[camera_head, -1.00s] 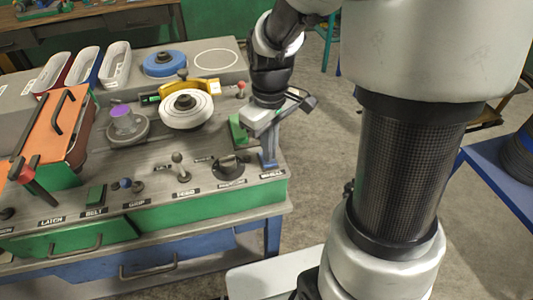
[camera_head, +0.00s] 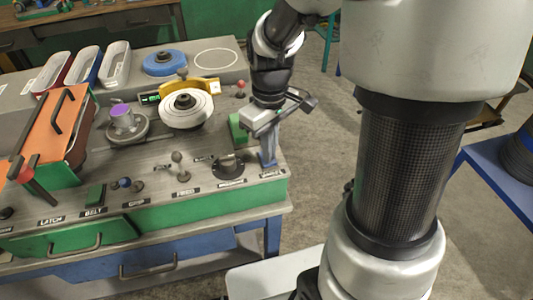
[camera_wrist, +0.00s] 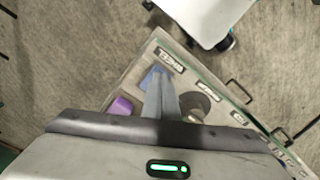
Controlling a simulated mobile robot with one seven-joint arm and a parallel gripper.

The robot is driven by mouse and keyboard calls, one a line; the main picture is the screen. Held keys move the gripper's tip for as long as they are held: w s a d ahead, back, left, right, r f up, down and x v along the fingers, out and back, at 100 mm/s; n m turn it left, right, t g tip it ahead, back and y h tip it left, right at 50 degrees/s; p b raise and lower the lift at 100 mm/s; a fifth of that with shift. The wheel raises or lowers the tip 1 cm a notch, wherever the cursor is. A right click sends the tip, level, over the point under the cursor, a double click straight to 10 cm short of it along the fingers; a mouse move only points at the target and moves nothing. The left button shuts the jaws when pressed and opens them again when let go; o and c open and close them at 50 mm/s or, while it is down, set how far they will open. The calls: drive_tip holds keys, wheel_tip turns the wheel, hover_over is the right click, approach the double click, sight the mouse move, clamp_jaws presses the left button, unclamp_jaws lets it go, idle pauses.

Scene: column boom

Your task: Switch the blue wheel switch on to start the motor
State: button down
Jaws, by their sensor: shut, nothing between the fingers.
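The blue wheel switch (camera_head: 268,164) is at the front right corner of the machine panel, behind its WHEEL label. My gripper (camera_head: 267,153) points down over it, with the shut fingers at or just above the switch. The fingers cover much of it, so I cannot tell its position or whether they touch. In the wrist view, the shut fingers (camera_wrist: 158,84) stand beside the blue switch (camera_wrist: 149,77), near the WHEEL label (camera_wrist: 170,60). Nothing shows held between them.
A black dial (camera_head: 229,163) is left of the switch, and a green block (camera_head: 238,127) is behind. A lever with a grey knob (camera_head: 178,158) stands further left. A round pale wheel (camera_head: 187,108) lies behind.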

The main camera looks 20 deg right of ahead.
drive_tip(key=shift+f+b, duration=0.4)
drive_tip(key=shift+f, duration=0.2)
drive_tip(key=shift+r, duration=0.2)
wheel_tip(320, 180, up, 7)
drive_tip(key=p, duration=0.5)
drive_tip(key=shift+p, duration=0.4)
drive_tip(key=shift+f, duration=0.1)
drive_tip(key=s+r+m+t+p, duration=0.1)
drive_tip(key=s+r+m+t, duration=0.4)
drive_tip(key=s+r, duration=0.6)
wheel_tip(320, 180, up, 5)
drive_tip(key=shift+s+f+m+t, duration=0.1)
drive_tip(key=shift+s+m+t, duration=0.2)
drive_tip(key=shift+s+m, duration=0.15)
